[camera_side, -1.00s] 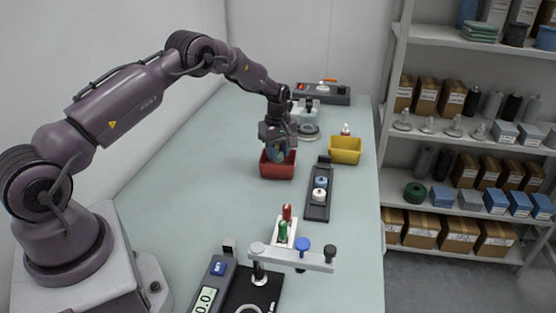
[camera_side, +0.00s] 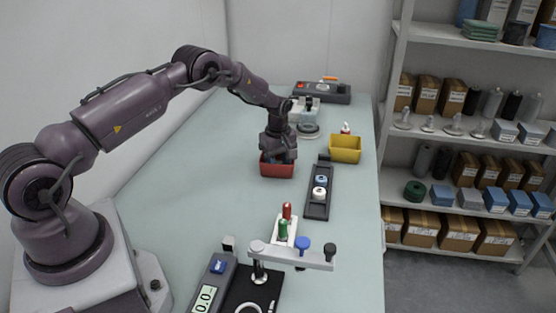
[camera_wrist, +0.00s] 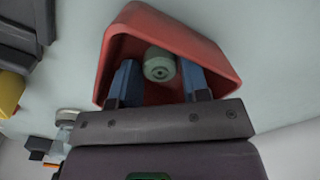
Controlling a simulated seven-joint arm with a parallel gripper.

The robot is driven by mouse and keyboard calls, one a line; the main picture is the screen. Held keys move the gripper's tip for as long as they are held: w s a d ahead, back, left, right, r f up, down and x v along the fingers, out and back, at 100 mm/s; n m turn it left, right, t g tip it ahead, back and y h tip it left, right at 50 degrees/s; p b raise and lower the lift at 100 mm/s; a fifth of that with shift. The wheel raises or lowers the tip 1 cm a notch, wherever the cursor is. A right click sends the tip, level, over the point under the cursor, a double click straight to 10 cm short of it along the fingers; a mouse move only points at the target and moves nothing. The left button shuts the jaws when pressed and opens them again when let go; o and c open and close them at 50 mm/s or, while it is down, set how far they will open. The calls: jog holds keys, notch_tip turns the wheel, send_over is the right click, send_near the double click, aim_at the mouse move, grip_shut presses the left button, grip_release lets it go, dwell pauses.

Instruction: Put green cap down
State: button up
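The green cap (camera_wrist: 160,66) is a pale green round piece inside the red bin in the wrist view. My gripper (camera_wrist: 159,78) has its two blue fingers in the bin's mouth, one on each side of the cap. A narrow gap shows between each finger and the cap, so the gripper looks open around it. In the side view, my gripper (camera_side: 279,157) points down into the red bin (camera_side: 277,171), and the cap is hidden there. The red bin also fills the top of the wrist view (camera_wrist: 205,38).
A yellow bin (camera_side: 345,150) stands right of the red bin. A dark holder (camera_side: 318,208) with a blue and a white piece lies in front. A white block (camera_side: 284,240) with red and green pieces and a grey fixture (camera_side: 290,258) stand nearer. The left table area is clear.

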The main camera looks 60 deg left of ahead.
notch_tip(320, 180, up, 13)
jog(key=s+d+r+m+t, duration=0.1)
jog(key=s+d+r+m, duration=0.4)
jog(key=r, duration=0.5)
jog(key=s+d+r+m+t, duration=0.25)
jog(key=s+d+r, duration=0.3)
jog(key=r, duration=0.45)
jog(key=s+d+m+t, duration=0.1)
jog(key=s+d+m, duration=0.3)
jog(key=s, duration=0.6)
jog(key=s+d+r+m+t, duration=0.1)
jog(key=s+d+m, duration=0.4)
jog(key=s, duration=0.5)
jog(key=shift+s+d+m, duration=0.25)
jog(key=shift+d+m, duration=0.05)
jog(key=shift+m, duration=0.25)
